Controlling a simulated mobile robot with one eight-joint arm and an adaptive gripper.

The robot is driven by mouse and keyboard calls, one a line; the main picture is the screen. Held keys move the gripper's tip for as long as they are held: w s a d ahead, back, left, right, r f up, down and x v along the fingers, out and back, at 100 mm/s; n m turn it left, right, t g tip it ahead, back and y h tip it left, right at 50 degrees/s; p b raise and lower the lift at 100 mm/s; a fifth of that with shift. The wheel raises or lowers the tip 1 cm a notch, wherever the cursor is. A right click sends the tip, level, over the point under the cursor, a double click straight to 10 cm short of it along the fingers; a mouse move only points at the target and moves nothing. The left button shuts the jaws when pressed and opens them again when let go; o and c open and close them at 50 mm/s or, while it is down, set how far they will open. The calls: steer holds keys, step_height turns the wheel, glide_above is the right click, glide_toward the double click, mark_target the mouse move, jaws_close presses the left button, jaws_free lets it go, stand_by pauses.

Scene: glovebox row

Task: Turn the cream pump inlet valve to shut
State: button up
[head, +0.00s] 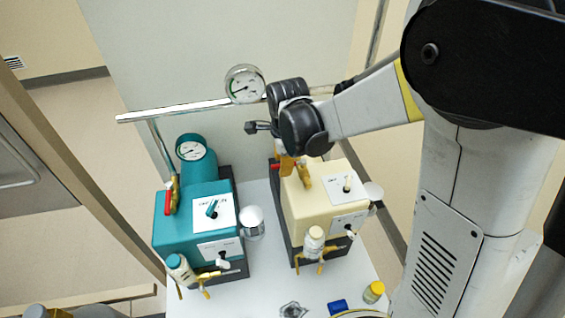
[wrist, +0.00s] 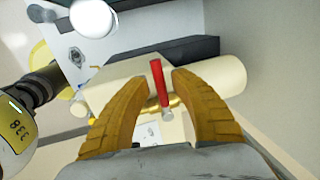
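The cream pump (head: 322,207) stands on the white bench, right of the teal pump. Its inlet valve has a red lever (wrist: 159,82) on a brass body (wrist: 175,102), seen in the wrist view against the cream housing. My gripper (wrist: 162,80) is open, its two orange fingers on either side of the lever, with a gap visible on both sides. In the head view my gripper (head: 293,168) reaches down at the rear left of the cream pump and hides most of the valve; a bit of red shows beside the fingers.
The teal pump (head: 190,215) has its own red-handled valve (head: 168,202). A round gauge (head: 245,84) and a metal rail (head: 190,109) are behind, close to my wrist.

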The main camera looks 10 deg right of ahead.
steer(key=shift+r, duration=0.15)
step_height(320, 180, up, 12)
steer(key=s, duration=0.2)
steer(key=shift+s+f, duration=0.15)
steer(key=shift+f, duration=0.05)
stand_by(0.6)
steer(key=s+d+n+t+b, duration=0.1)
steer(key=s+d+n+t, duration=0.1)
steer(key=s+n, duration=0.5)
steer(key=s+d+n+t+b, duration=0.1)
steer(key=s+d+n+t, duration=0.2)
steer(key=s+n, duration=0.5)
steer(key=d+n, duration=0.1)
steer(key=n, duration=0.2)
steer(key=shift+s+f, duration=0.25)
steer(key=shift+f, duration=0.15)
